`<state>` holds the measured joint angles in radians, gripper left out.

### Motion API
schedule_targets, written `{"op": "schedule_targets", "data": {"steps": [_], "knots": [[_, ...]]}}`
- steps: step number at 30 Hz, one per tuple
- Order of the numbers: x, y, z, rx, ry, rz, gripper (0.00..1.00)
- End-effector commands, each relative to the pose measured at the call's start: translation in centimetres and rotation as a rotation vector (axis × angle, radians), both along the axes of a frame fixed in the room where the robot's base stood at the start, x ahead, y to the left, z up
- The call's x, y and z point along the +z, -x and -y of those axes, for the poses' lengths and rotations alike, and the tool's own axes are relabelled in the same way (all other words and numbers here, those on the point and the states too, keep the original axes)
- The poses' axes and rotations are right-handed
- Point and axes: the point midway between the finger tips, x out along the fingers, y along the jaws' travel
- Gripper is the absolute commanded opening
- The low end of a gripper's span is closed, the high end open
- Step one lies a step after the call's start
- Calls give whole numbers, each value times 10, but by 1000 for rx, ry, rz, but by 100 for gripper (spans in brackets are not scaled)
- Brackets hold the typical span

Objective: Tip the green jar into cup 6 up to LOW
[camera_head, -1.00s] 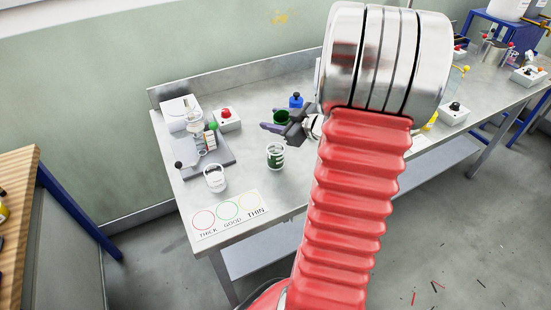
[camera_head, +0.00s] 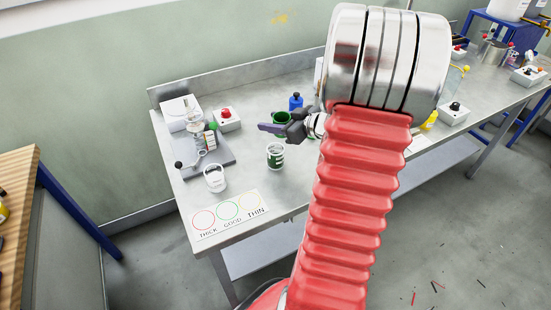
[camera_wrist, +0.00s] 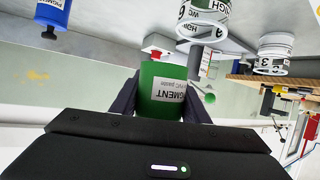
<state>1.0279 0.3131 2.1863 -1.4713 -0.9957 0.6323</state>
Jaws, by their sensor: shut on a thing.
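My gripper (camera_wrist: 163,105) is shut on the green jar (camera_wrist: 162,85), which has a white pigment label. In the head view the green jar (camera_head: 281,117) looks close to upright above the bench, its mouth facing up, with my gripper (camera_head: 272,124) around it. A white cup marked 6 (camera_wrist: 205,12) stands near the jar at the top of the wrist view, which shows the scene upside down. In the head view a cup with a dark green band (camera_head: 275,155) stands just in front of the jar; its number is unreadable there.
Another cup (camera_wrist: 273,55) shows at the right in the wrist view. A blue bottle (camera_head: 296,101) stands behind the jar. A white cup (camera_head: 215,179), a grey stand (camera_head: 222,157), a red-button box (camera_head: 226,120) and a THICK/GOOD/THIN card (camera_head: 230,215) are on the left bench.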

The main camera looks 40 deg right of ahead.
Motion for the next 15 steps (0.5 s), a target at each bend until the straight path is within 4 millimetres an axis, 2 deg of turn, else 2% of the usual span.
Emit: {"op": "schedule_targets", "data": {"steps": [6, 15], "knots": [[-1, 0, -2, 0, -62, -7, 20], [0, 0, -2, 0, -64, -7, 20]]}}
